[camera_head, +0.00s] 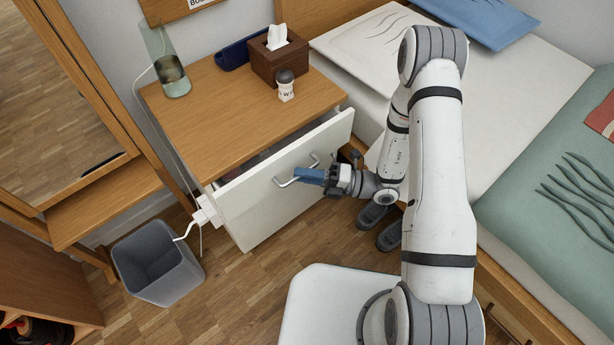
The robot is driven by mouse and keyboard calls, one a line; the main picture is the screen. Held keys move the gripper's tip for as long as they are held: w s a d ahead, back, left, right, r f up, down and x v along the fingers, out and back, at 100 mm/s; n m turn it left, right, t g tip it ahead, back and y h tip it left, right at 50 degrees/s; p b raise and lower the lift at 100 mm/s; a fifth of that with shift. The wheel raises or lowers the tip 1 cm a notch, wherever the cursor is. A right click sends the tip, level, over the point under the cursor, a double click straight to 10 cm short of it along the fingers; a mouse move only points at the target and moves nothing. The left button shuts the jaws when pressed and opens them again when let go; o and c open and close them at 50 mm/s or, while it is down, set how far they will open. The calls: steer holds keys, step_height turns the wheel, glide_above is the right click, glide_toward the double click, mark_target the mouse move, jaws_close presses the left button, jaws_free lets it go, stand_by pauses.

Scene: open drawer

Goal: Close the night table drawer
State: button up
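The night table (205,125) stands against the wall with a wooden top. Its drawer (265,205) has a white front with a curved metal handle and is partly open; a dark gap shows between the front and the table top. My gripper (302,176) reaches in from the right, with its blue fingers at the drawer handle (284,184). The fingers overlap the handle's upper right part in this view. I cannot tell whether they touch it, or whether they are open or shut. The drawer's contents are mostly hidden.
On the table top are a tissue box (275,62), a small bottle (286,88), a blue case (232,54) and a glass lamp (170,75). A grey bin (150,270) stands at left on the floor. Dark slippers (388,236) lie beside the bed (530,160).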

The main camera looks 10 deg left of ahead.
steer(key=shift+s+a+r, duration=0.1)
steer(key=shift+a, duration=0.5)
jaws_close()
